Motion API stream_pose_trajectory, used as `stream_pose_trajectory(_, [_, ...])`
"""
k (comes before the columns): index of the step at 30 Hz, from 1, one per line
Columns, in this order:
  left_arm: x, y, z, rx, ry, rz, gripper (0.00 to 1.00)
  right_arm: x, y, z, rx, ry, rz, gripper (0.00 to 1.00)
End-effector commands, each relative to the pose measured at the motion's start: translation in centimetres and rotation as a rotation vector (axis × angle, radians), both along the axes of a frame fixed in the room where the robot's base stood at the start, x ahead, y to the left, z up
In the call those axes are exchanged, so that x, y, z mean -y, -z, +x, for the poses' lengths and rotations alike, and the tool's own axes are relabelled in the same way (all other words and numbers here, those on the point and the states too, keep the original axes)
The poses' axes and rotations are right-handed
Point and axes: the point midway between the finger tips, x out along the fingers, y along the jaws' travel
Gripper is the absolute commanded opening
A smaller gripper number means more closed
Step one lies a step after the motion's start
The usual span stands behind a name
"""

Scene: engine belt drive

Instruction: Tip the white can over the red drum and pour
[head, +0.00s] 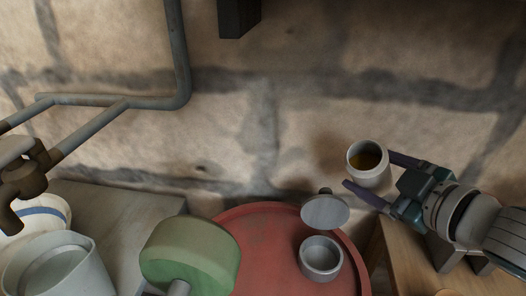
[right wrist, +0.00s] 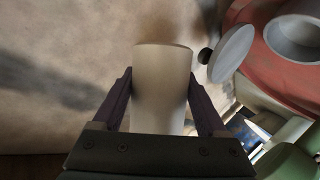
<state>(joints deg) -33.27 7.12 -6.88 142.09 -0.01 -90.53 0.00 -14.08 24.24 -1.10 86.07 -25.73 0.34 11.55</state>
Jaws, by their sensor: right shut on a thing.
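The white can (head: 371,181) holds a yellow-brown liquid, seen through its open top. My right gripper (head: 369,170) is shut on the can, one finger on each side. In the right wrist view the can (right wrist: 162,88) stands between the two fingers. The can is above and to the right of the red drum (head: 262,222), apart from it; I cannot tell its exact tilt. The drum has a round grey neck (head: 321,262) on its top, with a grey disc-shaped lid (head: 325,211) raised behind it. My left gripper is not in view.
A green round part (head: 190,250) stands at the drum's left. A grey bucket (head: 55,268) and a white pot with a blue band (head: 42,214) are at the far left. A pipe (head: 150,101) runs along the stone wall. A wooden surface (head: 405,262) lies right of the drum.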

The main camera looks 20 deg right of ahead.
Motion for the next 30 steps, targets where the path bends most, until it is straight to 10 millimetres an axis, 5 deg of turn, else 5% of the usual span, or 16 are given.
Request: stream_pose_trajectory(30, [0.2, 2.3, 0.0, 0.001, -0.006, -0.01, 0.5, -0.1, 0.4, 0.0, 0.034, 0.0, -0.135, 0.0])
